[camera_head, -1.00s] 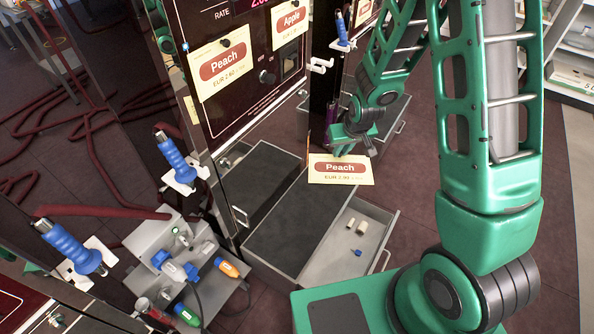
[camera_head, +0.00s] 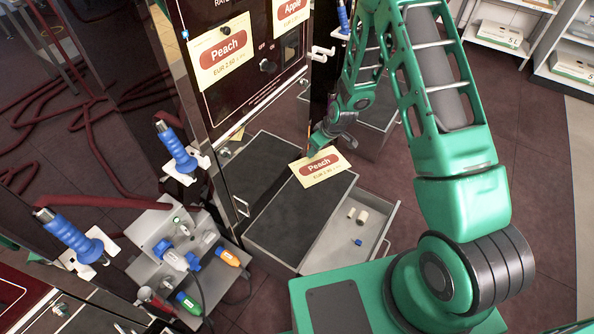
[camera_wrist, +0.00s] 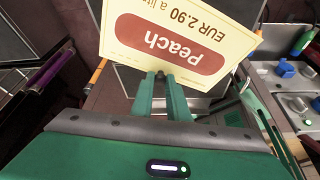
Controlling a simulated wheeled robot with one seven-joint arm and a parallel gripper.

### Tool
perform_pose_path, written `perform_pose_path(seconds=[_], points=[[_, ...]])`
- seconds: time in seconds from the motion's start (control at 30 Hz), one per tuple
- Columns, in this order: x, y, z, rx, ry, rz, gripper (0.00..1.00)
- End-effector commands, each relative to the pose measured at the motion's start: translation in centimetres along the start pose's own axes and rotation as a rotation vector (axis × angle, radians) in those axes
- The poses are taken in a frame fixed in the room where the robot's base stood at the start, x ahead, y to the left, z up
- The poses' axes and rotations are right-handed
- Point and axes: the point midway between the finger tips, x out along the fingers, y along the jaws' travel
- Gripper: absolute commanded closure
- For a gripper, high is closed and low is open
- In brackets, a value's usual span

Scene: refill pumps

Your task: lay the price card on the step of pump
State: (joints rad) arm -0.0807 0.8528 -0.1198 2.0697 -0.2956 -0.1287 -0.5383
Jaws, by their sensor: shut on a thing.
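The price card (camera_head: 324,176), cream with a red "Peach" label, is in my gripper (camera_head: 319,141) at its back edge. In the wrist view the card (camera_wrist: 240,42) sticks out beyond the two green fingers (camera_wrist: 163,88), which are shut on its edge. The card hangs over the far end of a dark-topped grey step (camera_head: 285,225) in front of the pump (camera_head: 250,60). It looks tilted to the picture's edges; I cannot tell whether it touches the step. Another dark-topped step (camera_head: 250,172) stands to the left.
An open drawer (camera_head: 335,243) with small pieces juts from the step's right side. Another Peach card (camera_head: 222,55) and an Apple card (camera_head: 291,8) hang on the pump. A grey box with coloured plugs (camera_head: 170,250) stands at left, below blue-handled nozzles (camera_head: 176,150). The step's near top is bare.

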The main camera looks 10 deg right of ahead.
Motion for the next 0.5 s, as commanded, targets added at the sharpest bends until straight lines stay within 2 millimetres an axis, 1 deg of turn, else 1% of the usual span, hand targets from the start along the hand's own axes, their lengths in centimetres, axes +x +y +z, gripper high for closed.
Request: perform_pose_path(seconds=[0.03, 0.2, 0.33, 0.4, 0.5], points=[[2.0, -0.3, 0.0, -0.051, -0.004, -0.024, 1.0], [7.7, -1.8, -0.3, -0.238, -0.004, -0.102, 1.0], [10.8, -2.8, -0.2, -0.348, -0.002, -0.147, 1.0], [12.0, -3.2, -0.1, -0.389, -0.002, -0.163, 1.0], [13.0, -3.6, -0.1, -0.427, -0.001, -0.178, 1.0]])
